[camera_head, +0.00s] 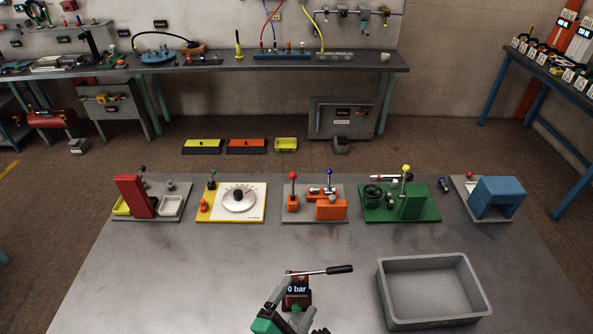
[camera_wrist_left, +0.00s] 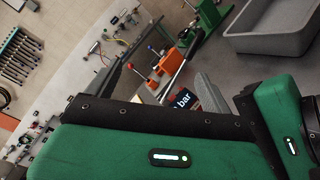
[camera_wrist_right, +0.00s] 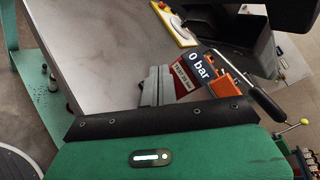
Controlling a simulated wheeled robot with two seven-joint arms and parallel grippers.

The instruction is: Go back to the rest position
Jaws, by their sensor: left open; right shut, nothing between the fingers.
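A hand pump with a "0 bar" display (camera_head: 297,290) stands at the near middle of the table. Its lever with a black handle (camera_head: 340,269) points right. The display also shows in the left wrist view (camera_wrist_left: 184,101) and the right wrist view (camera_wrist_right: 201,64). My left gripper (camera_head: 291,304) is open, its grey fingers close to the pump; I cannot tell whether they touch it. My right gripper (camera_wrist_right: 156,84) is shut and empty, near the pump's red label (camera_wrist_right: 182,80). In the head view the right gripper barely shows at the bottom edge.
An empty grey tray (camera_head: 433,316) stands at the right. A row of stations lines the table's far edge, including a yellow dial board (camera_head: 257,212), an orange one (camera_head: 331,210), a green one (camera_head: 411,205) and a blue block (camera_head: 497,197). The table's left part is clear.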

